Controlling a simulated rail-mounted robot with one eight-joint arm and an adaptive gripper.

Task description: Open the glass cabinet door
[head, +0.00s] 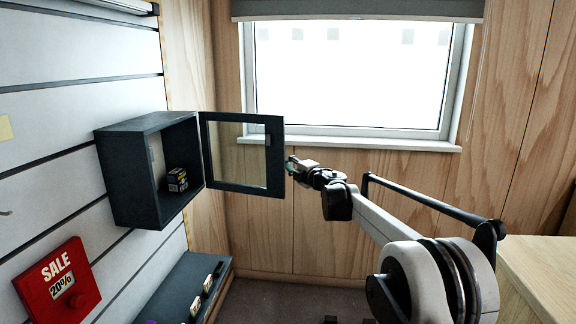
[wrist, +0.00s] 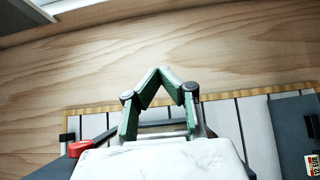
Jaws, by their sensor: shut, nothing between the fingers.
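The dark cabinet (head: 125,180) is fixed to the slatted wall at the left in the head view. Its glass door (head: 243,188), in a dark frame, stands wide open, swung out to the right from the cabinet. A small box (head: 177,180) sits inside the cabinet. My gripper (head: 289,162) is just right of the door's outer edge, at about mid height; I cannot tell whether it touches the frame. In the wrist view my gripper (wrist: 161,72) has its green fingers shut tip to tip, with nothing between them.
A red sale sign (head: 63,282) hangs on the wall below the cabinet. A dark shelf (head: 178,285) with small items is lower down. A window (head: 350,75) is in the wooden back wall. A wooden counter (head: 540,270) stands at the right.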

